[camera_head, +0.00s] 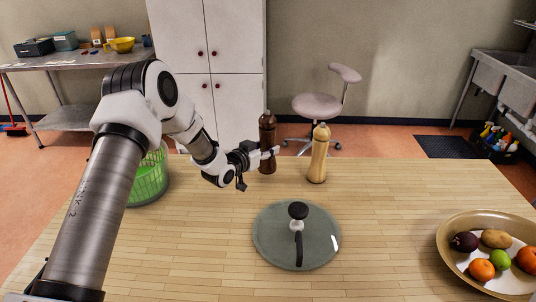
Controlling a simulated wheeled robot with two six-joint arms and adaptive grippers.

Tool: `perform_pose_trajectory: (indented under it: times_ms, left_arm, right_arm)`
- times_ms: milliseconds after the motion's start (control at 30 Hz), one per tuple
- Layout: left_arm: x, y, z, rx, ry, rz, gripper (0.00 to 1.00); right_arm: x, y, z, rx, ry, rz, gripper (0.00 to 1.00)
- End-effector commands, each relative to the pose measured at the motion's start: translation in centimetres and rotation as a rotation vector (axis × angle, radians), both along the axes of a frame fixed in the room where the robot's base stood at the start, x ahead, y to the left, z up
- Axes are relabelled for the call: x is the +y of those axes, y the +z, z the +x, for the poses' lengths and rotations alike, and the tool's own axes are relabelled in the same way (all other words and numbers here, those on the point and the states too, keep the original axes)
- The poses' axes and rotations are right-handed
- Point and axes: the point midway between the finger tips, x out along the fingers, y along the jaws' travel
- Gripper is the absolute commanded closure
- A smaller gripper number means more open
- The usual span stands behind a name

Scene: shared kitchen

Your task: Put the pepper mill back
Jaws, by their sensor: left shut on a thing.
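A dark brown mill (267,132) stands upright near the far edge of the wooden table, left of a light wood mill (319,155). I take the dark one as the pepper mill; no label shows. My left gripper (270,154) reaches it from the left and is shut on its body. I cannot tell whether the dark mill's base touches the table. The light mill stands upright on the table, a small gap to the right of my fingertips. My right gripper is not in view.
A round glass lid (270,238) with a black knob lies mid-table. A beige fruit bowl (455,264) stands at the right edge. A green basket (150,180) is at the left behind my arm. Table space right of the light mill is clear.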

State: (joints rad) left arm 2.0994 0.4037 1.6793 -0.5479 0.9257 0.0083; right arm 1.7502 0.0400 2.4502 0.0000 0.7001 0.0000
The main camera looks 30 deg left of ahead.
Motion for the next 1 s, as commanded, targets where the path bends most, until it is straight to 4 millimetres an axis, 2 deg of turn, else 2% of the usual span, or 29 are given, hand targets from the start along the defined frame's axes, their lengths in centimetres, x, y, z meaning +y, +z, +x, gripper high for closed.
perform_pose_trajectory:
  times_ms: [67,300,633,667,700,733,1000]
  left_arm:
    - [-0.5,0.0,0.5,-0.001,-0.001,0.001,1.0]
    - [-0.5,-3.3,0.5,0.0,0.0,0.0,1.0]
    - [-0.5,-4.0,0.5,-0.002,0.0,0.0,1.0]
    - [-0.5,-4.0,0.5,0.0,0.0,0.0,0.5]
    - [-0.5,-3.9,0.5,0.0,0.0,0.0,0.36]
    - [-0.5,-3.9,0.5,0.0,0.0,0.0,0.29]
    - [-0.4,-3.9,0.5,0.0,0.0,0.0,0.29]
  right_arm:
    - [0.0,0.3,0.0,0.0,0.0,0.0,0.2]
    - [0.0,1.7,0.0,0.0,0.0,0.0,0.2]
    - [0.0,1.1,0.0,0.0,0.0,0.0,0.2]
    - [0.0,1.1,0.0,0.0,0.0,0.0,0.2]
    - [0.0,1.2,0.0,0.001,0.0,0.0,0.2]
    - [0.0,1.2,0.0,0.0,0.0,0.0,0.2]
    - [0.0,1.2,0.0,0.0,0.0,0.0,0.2]
